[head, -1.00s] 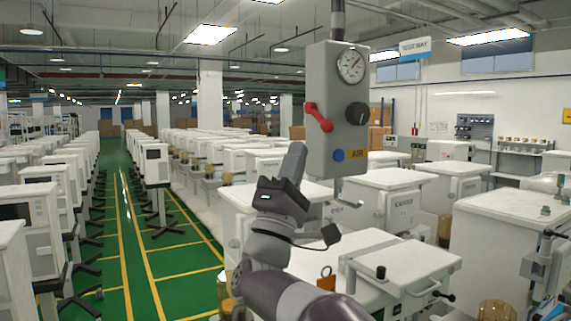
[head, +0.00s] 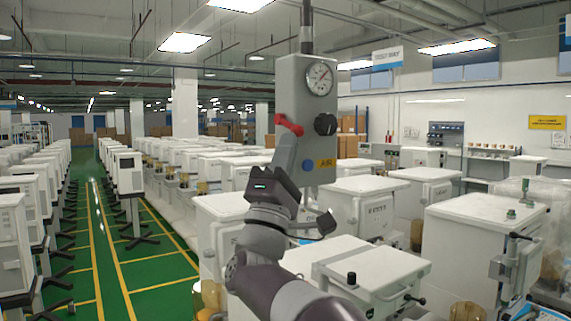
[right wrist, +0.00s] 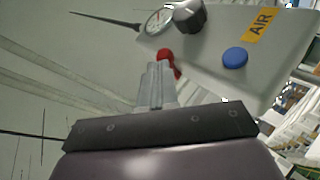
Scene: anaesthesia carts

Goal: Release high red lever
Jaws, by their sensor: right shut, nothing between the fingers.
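A grey control box (head: 309,90) hangs from a pole. It carries a red lever (head: 290,125) on the left of its front, slanting down to the right. My right gripper (head: 289,138) is shut and empty, its fingers pointing up just below the lever and overlapping it in the head view. In the right wrist view the shut fingertips (right wrist: 158,68) are right at the red lever (right wrist: 166,55), partly covering it. I cannot tell whether they touch. My left gripper is not in view.
The box also has a gauge (head: 319,78), a black knob (head: 325,124), a blue button (head: 308,166) and a yellow AIR label (head: 325,164). White carts (head: 357,268) stand close below and to the right. A green aisle (head: 120,240) runs along the left.

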